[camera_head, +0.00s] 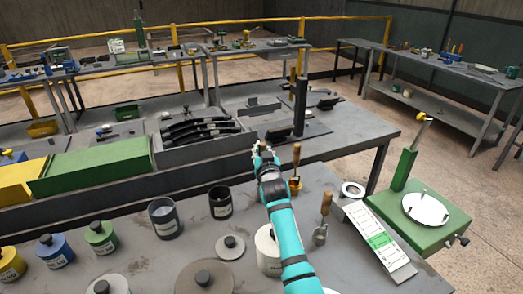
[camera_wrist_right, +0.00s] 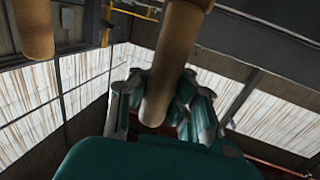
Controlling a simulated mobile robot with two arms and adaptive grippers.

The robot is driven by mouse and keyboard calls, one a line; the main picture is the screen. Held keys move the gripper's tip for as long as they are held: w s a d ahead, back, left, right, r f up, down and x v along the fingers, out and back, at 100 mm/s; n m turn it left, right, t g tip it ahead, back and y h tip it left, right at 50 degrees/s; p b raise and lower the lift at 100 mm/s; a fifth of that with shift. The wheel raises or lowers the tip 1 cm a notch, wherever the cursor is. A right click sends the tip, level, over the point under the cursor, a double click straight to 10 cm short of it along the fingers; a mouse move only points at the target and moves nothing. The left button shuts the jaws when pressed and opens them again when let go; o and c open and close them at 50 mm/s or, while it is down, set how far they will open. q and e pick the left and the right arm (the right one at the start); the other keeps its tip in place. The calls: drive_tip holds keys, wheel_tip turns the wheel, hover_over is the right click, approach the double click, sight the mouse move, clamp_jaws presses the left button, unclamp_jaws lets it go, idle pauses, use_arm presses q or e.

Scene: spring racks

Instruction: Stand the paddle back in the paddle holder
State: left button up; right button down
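My right gripper (camera_head: 263,152) is over the far edge of the near bench, at the end of the teal arm. In the right wrist view its fingers (camera_wrist_right: 160,105) lie close on both sides of a wooden handle (camera_wrist_right: 168,70), apparently gripping it. What is below that handle is hidden, so I cannot tell for sure that it is the paddle. Just right of the gripper stands another wooden handle (camera_head: 296,156) in a small yellow piece (camera_head: 295,185). Nearer, a wooden-handled tool (camera_head: 325,204) stands upright at a grey metal piece (camera_head: 320,236). I cannot tell which piece is the paddle holder. My left gripper is out of view.
A green stand (camera_head: 440,225) with a round plate and a white strip (camera_head: 378,238) are at the right. Dark cups (camera_head: 164,219), coloured weights (camera_head: 101,236) and grey discs fill the left. Behind are a rack of black springs (camera_head: 200,132) and a dark post (camera_head: 300,106).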

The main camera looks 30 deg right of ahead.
drive_tip(key=shift+f+b, duration=0.5)
drive_tip(key=shift+f, duration=0.25)
drive_tip(key=c, duration=0.9)
unclamp_jaws()
drive_tip(key=shift+r, duration=0.2)
wheel_tip(320, 180, up, 7)
drive_tip(key=p, duration=0.6)
drive_tip(key=shift+f, duration=0.15)
